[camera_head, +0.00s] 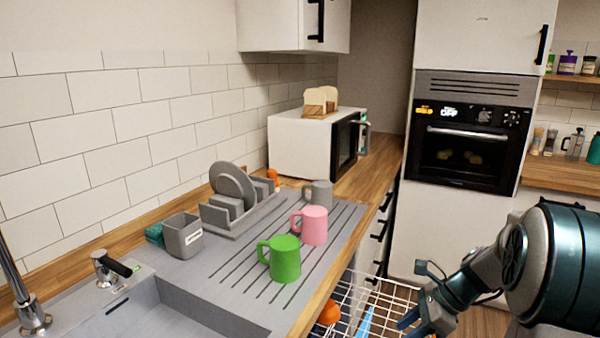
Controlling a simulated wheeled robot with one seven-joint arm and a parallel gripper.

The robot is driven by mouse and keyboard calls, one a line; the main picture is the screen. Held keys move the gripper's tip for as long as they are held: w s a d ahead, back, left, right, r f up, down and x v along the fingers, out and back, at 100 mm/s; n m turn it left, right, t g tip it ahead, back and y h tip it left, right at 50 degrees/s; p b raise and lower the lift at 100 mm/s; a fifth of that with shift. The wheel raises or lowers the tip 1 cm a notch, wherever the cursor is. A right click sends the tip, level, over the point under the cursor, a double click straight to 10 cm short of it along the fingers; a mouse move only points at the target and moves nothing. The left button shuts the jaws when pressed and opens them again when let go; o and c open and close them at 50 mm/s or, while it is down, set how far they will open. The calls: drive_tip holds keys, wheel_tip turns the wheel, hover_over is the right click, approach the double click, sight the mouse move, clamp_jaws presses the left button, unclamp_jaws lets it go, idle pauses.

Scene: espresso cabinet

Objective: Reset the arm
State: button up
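My arm comes in from the right edge, dark teal and grey, bent down and to the left. My gripper (412,318) is at the lower right, over or beside a white wire rack (385,297). It is small and partly cut off by the bottom edge, so I cannot tell whether its fingers are open or shut. I see nothing clearly held in it. It is apart from the mugs on the counter.
A green mug (285,259), a pink mug (314,226) and a grey mug (321,194) stand on the grey drainboard (222,272). A dish rack (217,217) is behind. An orange item (330,312) lies low by the wire rack. A microwave (300,148) and oven (465,150) stand farther back.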

drive_tip(key=s+a+r+n+t+h+p, duration=0.1)
drive_tip(key=s+a+r+n+h+p, duration=0.2)
drive_tip(key=s+r+n, duration=0.3)
drive_tip(key=s+a+r+n+h+p, duration=0.3)
drive_tip(key=s+n, duration=0.7)
drive_tip(key=n, duration=0.5)
wheel_tip(320, 180, up, 4)
drive_tip(key=shift+s+a+f+t+h, duration=0.15)
drive_tip(key=shift+a+t+h, duration=0.3)
drive_tip(key=shift+a, duration=0.6)
